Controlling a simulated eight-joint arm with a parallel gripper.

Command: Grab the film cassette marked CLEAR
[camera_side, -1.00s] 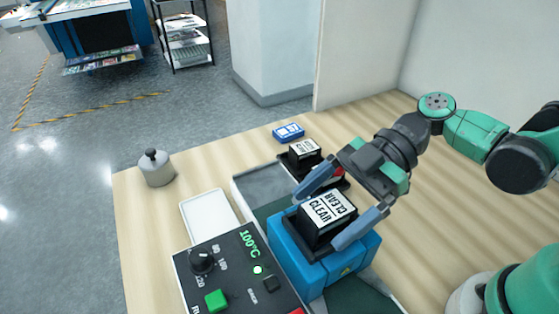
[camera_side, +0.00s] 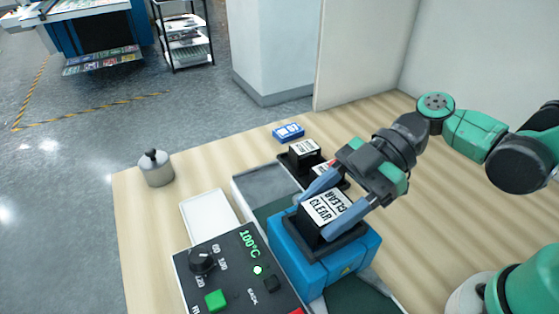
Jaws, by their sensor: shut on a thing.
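The film cassette marked CLEAR (camera_side: 322,208) is a black block with white labels on its top. It sits in the black-rimmed top of the blue laminator (camera_side: 340,267). My gripper (camera_side: 331,205) is at the cassette with its two blue-grey fingers shut on it, one on the far left side and one on the right. The lower part of the cassette is hidden by the rim of the laminator's top.
Other black cassettes with white labels (camera_side: 304,148) stand behind, partly hidden by my gripper. A control panel (camera_side: 236,270) reading 100°C is at the front. A white tray (camera_side: 209,218), a metal weight (camera_side: 156,168) and a blue box (camera_side: 288,133) lie around. The table's right side is clear.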

